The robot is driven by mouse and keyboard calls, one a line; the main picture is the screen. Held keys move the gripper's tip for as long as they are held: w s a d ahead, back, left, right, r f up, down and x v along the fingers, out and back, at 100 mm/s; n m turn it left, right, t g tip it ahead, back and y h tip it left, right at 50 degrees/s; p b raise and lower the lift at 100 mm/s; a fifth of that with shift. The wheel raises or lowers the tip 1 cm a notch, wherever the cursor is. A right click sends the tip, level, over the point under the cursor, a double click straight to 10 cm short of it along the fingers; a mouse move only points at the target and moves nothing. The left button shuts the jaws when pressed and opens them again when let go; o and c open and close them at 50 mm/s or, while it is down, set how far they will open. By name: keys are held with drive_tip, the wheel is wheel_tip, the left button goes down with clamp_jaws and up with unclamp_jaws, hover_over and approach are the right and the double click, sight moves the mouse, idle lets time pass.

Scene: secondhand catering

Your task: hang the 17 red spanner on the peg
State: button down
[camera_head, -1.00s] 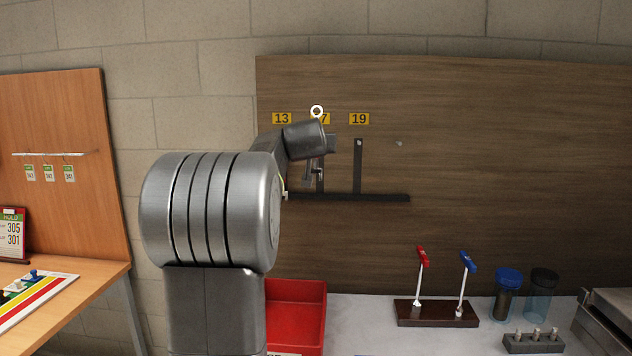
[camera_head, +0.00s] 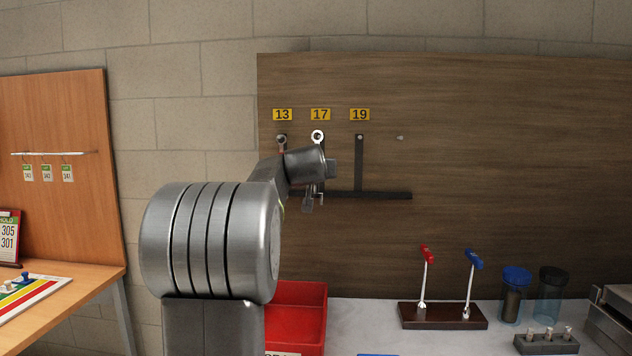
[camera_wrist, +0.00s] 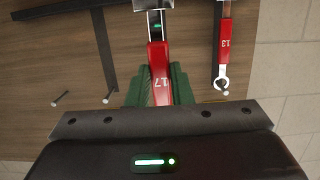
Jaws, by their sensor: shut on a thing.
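The 17 red spanner (camera_wrist: 158,60) is between the green-sided fingers of my gripper (camera_wrist: 161,88) in the wrist view, its handle marked 17. In the head view its pale ring end (camera_head: 317,136) stands upright just below the yellow 17 label (camera_head: 320,114), over the place of the 17 peg. The peg itself is hidden, so I cannot tell whether the ring is around it or in front of it. My gripper (camera_head: 309,198) is mostly hidden behind my wrist in the head view.
A red spanner marked 13 (camera_wrist: 224,42) hangs close beside the held one, under the 13 label (camera_head: 282,114). The 19 peg (camera_head: 360,137) is empty, with a dark strip below it. A dark horizontal rail (camera_head: 385,195) crosses the board. A red bin (camera_head: 300,300) stands below.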

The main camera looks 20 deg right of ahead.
drive_tip(key=shift+w, duration=0.1)
drive_tip(key=r+p+x, duration=0.1)
drive_tip(key=p+x, duration=0.5)
drive_tip(key=x, duration=0.4)
drive_tip(key=shift+w+p, duration=0.15)
drive_tip(key=shift+p, duration=0.15)
idle(0.7)
drive_tip(key=shift+d, duration=0.1)
idle(0.5)
drive_tip(key=c, duration=1.2)
unclamp_jaws()
drive_tip(key=b+v, duration=0.5)
drive_tip(key=v, duration=0.8)
drive_tip(key=shift+s, duration=0.4)
